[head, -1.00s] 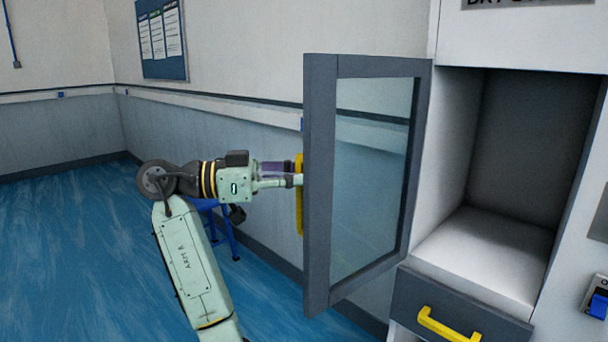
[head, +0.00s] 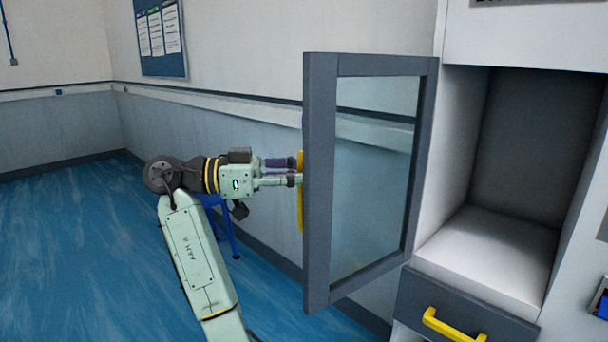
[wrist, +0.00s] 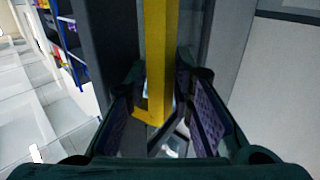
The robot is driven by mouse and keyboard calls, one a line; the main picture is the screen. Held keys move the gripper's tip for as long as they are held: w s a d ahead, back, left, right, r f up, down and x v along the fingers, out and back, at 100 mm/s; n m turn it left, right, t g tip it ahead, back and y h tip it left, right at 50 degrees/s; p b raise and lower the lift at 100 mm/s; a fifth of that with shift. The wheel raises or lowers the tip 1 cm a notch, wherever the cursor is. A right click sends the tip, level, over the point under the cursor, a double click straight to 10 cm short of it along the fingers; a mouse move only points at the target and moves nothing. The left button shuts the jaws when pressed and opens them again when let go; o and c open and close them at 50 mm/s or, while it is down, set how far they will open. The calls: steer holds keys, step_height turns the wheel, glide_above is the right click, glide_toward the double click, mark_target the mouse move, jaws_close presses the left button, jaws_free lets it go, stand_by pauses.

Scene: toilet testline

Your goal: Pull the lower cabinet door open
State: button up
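The cabinet door (head: 320,185) has a grey frame and a glass pane. It stands swung wide open at the left side of the cabinet, whose white compartment (head: 490,245) is empty. A yellow bar handle (head: 300,215) is on the door's outer face, mostly hidden by the frame in the head view. My gripper (head: 294,172) is at this handle, left of the door. In the wrist view, the yellow handle (wrist: 156,60) runs between the two fingers of my gripper (wrist: 165,105). The fingers are spread on both sides, and I see gaps beside the handle.
A grey drawer (head: 410,290) with a yellow handle (head: 452,326) is below the compartment. A blue stand (head: 222,225) is behind my arm near the wall. A notice board (head: 162,38) hangs on the back wall. Blue floor at the left is clear.

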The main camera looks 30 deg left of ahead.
steer(key=shift+o, duration=1)
steer(key=v, duration=1.2)
